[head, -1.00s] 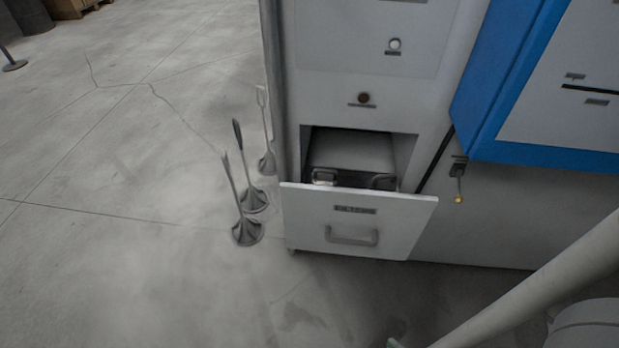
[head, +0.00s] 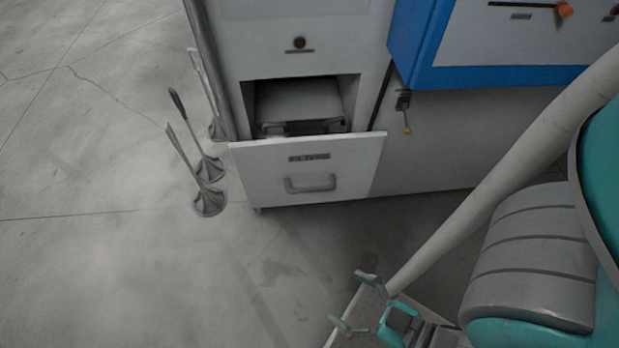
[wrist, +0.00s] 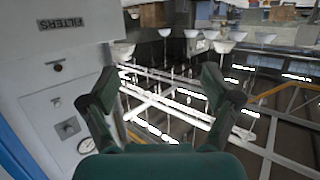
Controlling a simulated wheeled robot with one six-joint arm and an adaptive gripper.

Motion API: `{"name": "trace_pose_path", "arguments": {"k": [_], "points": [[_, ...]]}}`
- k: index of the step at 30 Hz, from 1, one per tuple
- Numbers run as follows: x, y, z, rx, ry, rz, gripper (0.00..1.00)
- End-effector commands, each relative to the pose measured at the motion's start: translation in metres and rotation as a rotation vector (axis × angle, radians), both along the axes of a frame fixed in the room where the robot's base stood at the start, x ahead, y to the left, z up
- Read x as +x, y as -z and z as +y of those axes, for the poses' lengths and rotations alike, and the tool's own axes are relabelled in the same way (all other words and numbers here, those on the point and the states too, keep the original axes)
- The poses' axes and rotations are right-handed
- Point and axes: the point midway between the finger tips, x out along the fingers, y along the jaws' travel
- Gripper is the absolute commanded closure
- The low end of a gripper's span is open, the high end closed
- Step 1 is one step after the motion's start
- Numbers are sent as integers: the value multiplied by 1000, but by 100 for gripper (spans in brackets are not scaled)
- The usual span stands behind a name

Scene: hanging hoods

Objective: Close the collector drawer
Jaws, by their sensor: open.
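The collector drawer (head: 300,172) is at the bottom of a grey cabinet and stands pulled out. Its front panel has a label and a grey bar handle (head: 310,184). Behind the panel, the dark opening shows part of a grey bin with handles (head: 300,126). My gripper (head: 354,300) is in the lower middle of the head view, in front of the drawer and apart from it. In the wrist view my gripper (wrist: 165,90) has its fingers spread with nothing between them.
Several thin metal stands (head: 208,200) are on the floor just left of the drawer. A blue-framed panel box (head: 480,75) is on the right, with a small yellow-tipped lever (head: 406,128) below it. The wrist view shows a cabinet face marked FILTERS (wrist: 62,22).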

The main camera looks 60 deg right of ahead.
Motion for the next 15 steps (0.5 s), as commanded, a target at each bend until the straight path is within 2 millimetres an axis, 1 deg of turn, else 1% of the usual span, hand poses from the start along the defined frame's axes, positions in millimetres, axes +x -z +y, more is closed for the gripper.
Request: {"name": "trace_pose_path", "arguments": {"k": [1,2,3,5,6,8,9,11,15], "points": [[0,0,0,0,0,0,35],[0,0,0,0,0,0,43],[0,0,0,2,1,-1,52],[2,1,0,18,3,-10,68],[5,1,0,42,7,-22,78],[11,4,0,103,18,-51,92],[17,6,0,162,28,-79,100],[28,11,-1,277,48,-129,100],[59,21,-7,612,99,-267,100]]}}
